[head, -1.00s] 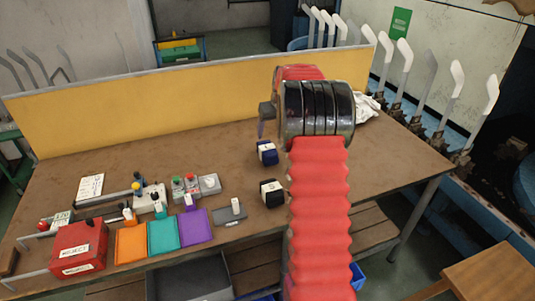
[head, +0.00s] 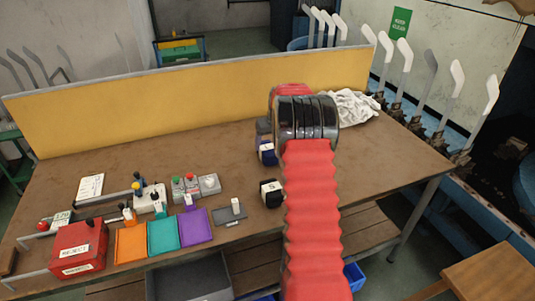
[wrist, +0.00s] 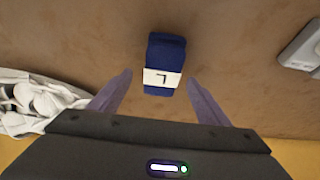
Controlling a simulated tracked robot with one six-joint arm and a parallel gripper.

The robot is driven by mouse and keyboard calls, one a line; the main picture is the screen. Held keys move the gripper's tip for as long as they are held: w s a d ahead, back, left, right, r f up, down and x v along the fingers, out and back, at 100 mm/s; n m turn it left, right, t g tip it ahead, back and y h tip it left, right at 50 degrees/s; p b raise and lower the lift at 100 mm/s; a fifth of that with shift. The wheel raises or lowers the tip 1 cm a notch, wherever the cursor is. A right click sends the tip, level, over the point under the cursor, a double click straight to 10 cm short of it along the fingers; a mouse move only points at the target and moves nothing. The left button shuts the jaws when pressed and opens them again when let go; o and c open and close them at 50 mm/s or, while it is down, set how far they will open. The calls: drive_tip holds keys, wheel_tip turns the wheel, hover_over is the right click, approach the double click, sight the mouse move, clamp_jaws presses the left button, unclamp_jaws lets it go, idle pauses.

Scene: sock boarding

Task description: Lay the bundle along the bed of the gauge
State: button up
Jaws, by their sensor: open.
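A navy blue bundle with a white band (head: 267,151) lies on the table just left of my arm. In the wrist view the same navy bundle (wrist: 165,50) lies between and just ahead of my two fingertips, its band marked with a dark sign. My gripper (wrist: 159,76) is open, with a finger on each side and visible gaps to the bundle. In the head view my arm mostly hides the gripper. A black bundle with a white band (head: 271,194) lies nearer the front edge. I cannot tell for certain which bench device is the gauge.
Orange (head: 131,242), teal (head: 163,236) and purple (head: 195,227) trays line the front edge beside a red reject box (head: 79,248). A yellow board (head: 150,105) closes the back. Crumpled white cloth (head: 354,108) lies at back right.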

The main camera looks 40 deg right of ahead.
sight(268, 147)
drive_tip(key=shift+x, duration=2.55)
drive_tip(key=shift+w+a+f, duration=0.1)
drive_tip(key=shift+a+f, duration=0.05)
drive_tip(key=shift+f, duration=0.1)
drive_tip(key=c, duration=1.3)
drive_tip(key=shift+r, duration=0.1)
wheel_tip(268, 147, up, 10)
drive_tip(key=shift+r, duration=0.2)
